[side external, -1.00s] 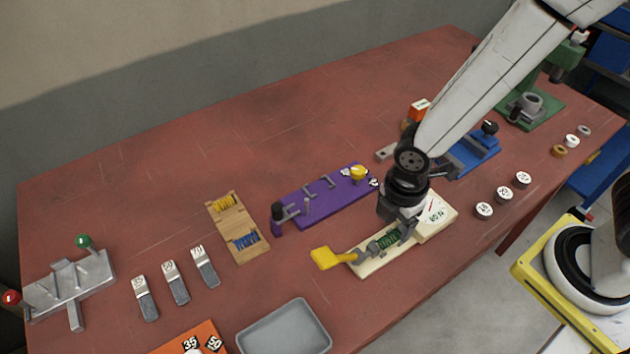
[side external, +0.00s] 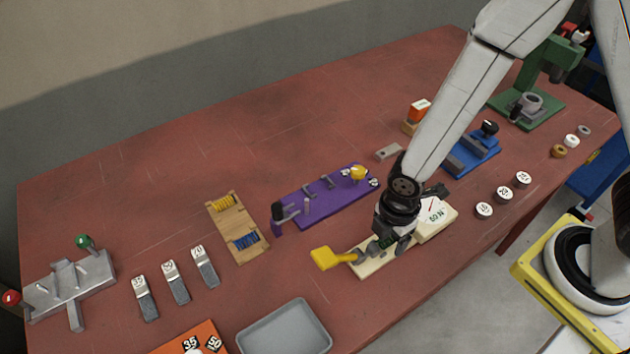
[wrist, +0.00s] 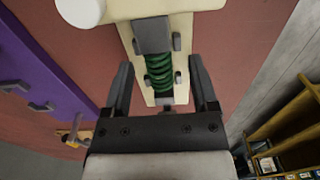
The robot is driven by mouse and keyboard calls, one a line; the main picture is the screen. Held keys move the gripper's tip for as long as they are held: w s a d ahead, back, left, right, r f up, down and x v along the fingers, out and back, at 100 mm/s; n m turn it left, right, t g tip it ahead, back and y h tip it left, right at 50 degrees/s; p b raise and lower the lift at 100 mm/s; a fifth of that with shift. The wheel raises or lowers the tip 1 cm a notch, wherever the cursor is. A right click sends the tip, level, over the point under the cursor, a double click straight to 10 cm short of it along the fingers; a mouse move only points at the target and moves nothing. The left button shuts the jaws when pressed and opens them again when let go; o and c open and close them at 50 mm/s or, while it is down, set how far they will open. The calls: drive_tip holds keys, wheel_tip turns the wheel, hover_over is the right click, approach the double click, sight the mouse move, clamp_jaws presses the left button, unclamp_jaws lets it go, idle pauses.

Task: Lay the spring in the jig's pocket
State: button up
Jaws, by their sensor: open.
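A green coil spring (wrist: 160,65) lies in a cream fixture (side external: 367,268) that has a yellow lever (side external: 328,258) and a dial (side external: 434,212). In the wrist view the spring sits lengthwise between grey blocks. My gripper (side external: 388,246) is over the fixture and mostly hides the spring in the side view. In the wrist view its open fingers (wrist: 162,78) stand either side of the spring, apart from it. A purple jig (side external: 322,200) with grey posts and a yellow knob stands behind. Which fixture is the task's jig is unclear.
A wooden rack (side external: 238,218) holds yellow and blue springs, with a bare middle. A grey tray (side external: 284,330) lies at the front. A blue fixture (side external: 472,154) and white-topped discs (side external: 504,195) are on the right. The table's back left is clear.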

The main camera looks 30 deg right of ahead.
idle(0.4)
clamp_jaws()
drive_tip(key=shift+r, duration=0.15)
wheel_tip(320, 180, up, 10)
idle(1.0)
drive_tip(key=shift+w, duration=0.15)
idle(0.5)
drive_tip(key=w+a+f, duration=0.1)
drive_tip(key=w, duration=0.8)
drive_tip(key=w+a+f, duration=0.1)
drive_tip(key=w+a, duration=0.1)
drive_tip(key=w, duration=0.7)
drive_tip(key=shift+w+a, duration=0.3)
